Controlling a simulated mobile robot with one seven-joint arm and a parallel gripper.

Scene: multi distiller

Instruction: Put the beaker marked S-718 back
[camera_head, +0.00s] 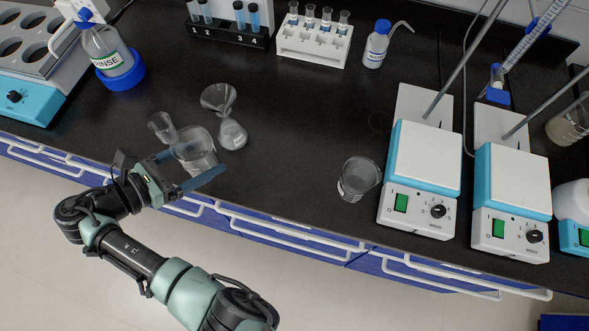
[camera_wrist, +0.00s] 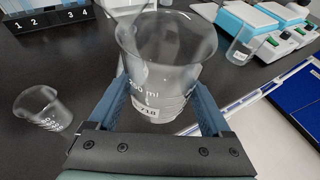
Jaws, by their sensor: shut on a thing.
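A clear glass beaker (camera_wrist: 165,60) with a white label reading 718 is between the two blue fingers of my gripper (camera_wrist: 163,112) in the wrist view. The fingers are shut on it at its lower part. In the head view the same beaker (camera_head: 196,152) is upright at the front left of the black bench, with my gripper (camera_head: 192,170) around it from the front. It looks empty. I cannot tell whether its base touches the bench.
A small beaker (camera_head: 162,127) stands just left of it, and a flask with a funnel (camera_head: 232,134) behind right. Another beaker (camera_head: 357,179) stands beside two hotplate stirrers (camera_head: 424,170). Racks (camera_head: 312,42) and a wash bottle (camera_head: 376,45) are at the back. The bench middle is clear.

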